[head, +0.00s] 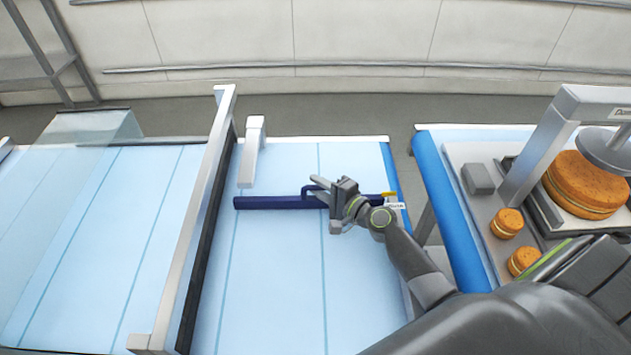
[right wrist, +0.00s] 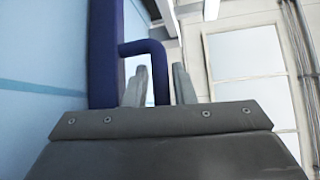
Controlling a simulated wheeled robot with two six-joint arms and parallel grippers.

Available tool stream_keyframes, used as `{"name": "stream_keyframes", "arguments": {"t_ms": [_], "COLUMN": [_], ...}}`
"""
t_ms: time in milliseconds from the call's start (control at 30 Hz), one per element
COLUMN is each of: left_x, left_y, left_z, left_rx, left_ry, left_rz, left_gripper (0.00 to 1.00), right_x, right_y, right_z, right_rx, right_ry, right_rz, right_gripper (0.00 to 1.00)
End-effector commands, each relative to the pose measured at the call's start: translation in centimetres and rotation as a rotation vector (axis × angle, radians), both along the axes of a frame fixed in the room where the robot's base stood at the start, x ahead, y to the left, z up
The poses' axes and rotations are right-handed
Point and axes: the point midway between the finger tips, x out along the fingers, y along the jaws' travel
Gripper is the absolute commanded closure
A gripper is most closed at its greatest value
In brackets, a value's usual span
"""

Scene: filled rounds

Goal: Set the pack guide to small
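The pack guide is a dark blue bar (head: 270,202) lying across the light blue belt, with a small looped handle (head: 305,192) on it. In the right wrist view the bar (right wrist: 103,50) stands at the left and its handle (right wrist: 150,46) bends out to the right. My right gripper (head: 320,187) is at the handle. Its two fingers (right wrist: 160,88) are apart, with the handle's outer leg between them and gaps visible beside it. A small yellow and white label (head: 393,203) is at the bar's right end; its text is too small to read. My left gripper is out of view.
A silver post (head: 252,150) stands behind the bar. A long metal rail (head: 195,220) runs left of it, with another belt beyond. At the right, a bench holds a grey press frame (head: 560,130) and orange filled rounds (head: 588,185). Bare belt lies in front of the bar.

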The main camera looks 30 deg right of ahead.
Motion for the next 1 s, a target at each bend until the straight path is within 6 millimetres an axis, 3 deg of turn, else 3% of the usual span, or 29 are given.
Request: {"name": "stream_keyframes", "arguments": {"t_ms": [200, 467, 667, 1000], "left_x": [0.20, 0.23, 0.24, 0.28], "left_y": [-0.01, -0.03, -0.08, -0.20], "left_z": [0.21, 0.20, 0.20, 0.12], "left_rx": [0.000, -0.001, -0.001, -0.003], "left_ry": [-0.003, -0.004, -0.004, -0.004], "left_rz": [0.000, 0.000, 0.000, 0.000], "left_gripper": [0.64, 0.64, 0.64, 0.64], "right_x": [1.20, 1.26, 1.24, 1.22], "right_y": [0.48, 0.48, 0.47, 0.46], "right_z": [-0.13, -0.19, -0.19, -0.23], "right_rx": [0.001, 0.001, 0.000, 0.000], "right_ry": [-0.001, 0.000, 0.000, 0.000], "right_rz": [0.001, 0.000, 0.000, 0.000], "right_gripper": [0.77, 0.77, 1.00, 1.00]}}
